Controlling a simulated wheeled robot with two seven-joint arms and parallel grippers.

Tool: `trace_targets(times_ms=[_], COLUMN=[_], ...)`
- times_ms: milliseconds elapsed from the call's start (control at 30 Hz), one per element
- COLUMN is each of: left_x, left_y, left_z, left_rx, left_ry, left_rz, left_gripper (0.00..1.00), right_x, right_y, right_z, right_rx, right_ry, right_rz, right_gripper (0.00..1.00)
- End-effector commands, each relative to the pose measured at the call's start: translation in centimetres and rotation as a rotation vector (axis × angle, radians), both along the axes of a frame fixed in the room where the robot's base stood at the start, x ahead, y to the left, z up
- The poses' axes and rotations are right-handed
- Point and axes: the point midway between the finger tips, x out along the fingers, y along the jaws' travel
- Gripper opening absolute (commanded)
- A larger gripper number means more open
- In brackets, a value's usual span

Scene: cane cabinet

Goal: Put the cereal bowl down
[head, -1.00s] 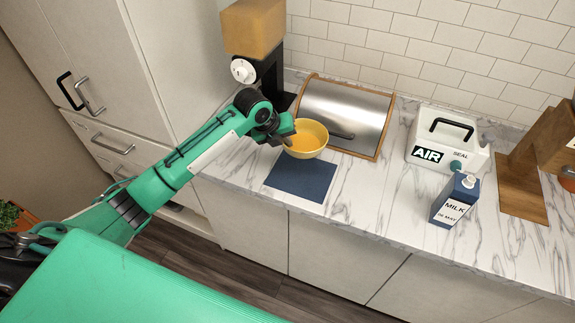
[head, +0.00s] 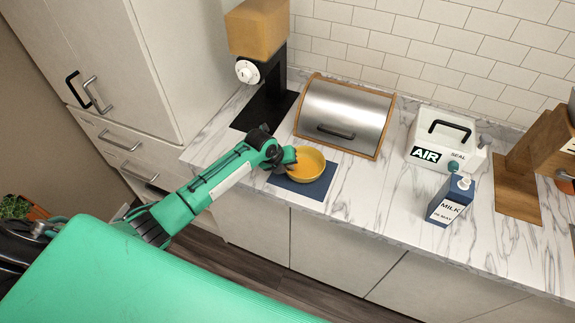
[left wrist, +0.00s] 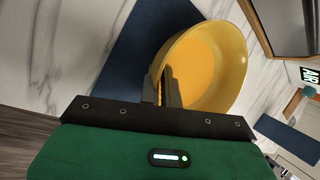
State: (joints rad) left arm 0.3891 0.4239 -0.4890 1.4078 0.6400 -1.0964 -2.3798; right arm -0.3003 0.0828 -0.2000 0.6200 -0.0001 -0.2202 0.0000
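The yellow cereal bowl (head: 306,165) is upright over the dark blue mat (head: 318,190) on the counter. I cannot tell whether its base touches the mat. My left gripper (head: 290,163) is at the bowl's left edge. In the left wrist view the bowl (left wrist: 228,62) shows an orange inside, with the blue mat (left wrist: 132,50) beside it. There the two dark fingers of my left gripper (left wrist: 163,88) are close together on the bowl's rim, one on each side of the wall. My right gripper is not in view.
A steel-fronted bread box (head: 345,110) stands behind the mat. A dispenser (head: 257,50) stands at the back left. A milk carton (head: 450,200), a white AIR box (head: 440,145) and a wooden stand (head: 520,175) are to the right. The counter (head: 385,205) between mat and carton is clear.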

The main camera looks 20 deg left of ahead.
Motion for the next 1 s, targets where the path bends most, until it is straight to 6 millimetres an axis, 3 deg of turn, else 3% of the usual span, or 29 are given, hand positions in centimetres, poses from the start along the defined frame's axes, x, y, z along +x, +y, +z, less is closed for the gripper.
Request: trace_targets(times_ms=[167,200,300,700,1000], left_x=[0.1,0.0,0.0,-0.2,-2.1], left_y=[0.0,0.0,0.0,0.3,1.5], left_z=[-0.3,-0.2,-0.2,0.4,4.4], left_rx=[-0.001,0.0,0.0,0.002,0.003], left_ry=[-0.001,0.0,0.0,-0.001,-0.004], left_rz=[0.0,0.0,0.0,0.0,-0.001], left_gripper=[0.0,0.1,0.26,0.26,0.26], right_x=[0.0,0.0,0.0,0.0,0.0], right_y=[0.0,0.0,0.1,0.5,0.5], right_z=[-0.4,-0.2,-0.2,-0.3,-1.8], right_rx=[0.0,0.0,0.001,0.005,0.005], right_ry=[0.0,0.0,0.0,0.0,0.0], right_rz=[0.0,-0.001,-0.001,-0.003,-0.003], right_gripper=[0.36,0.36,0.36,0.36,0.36])
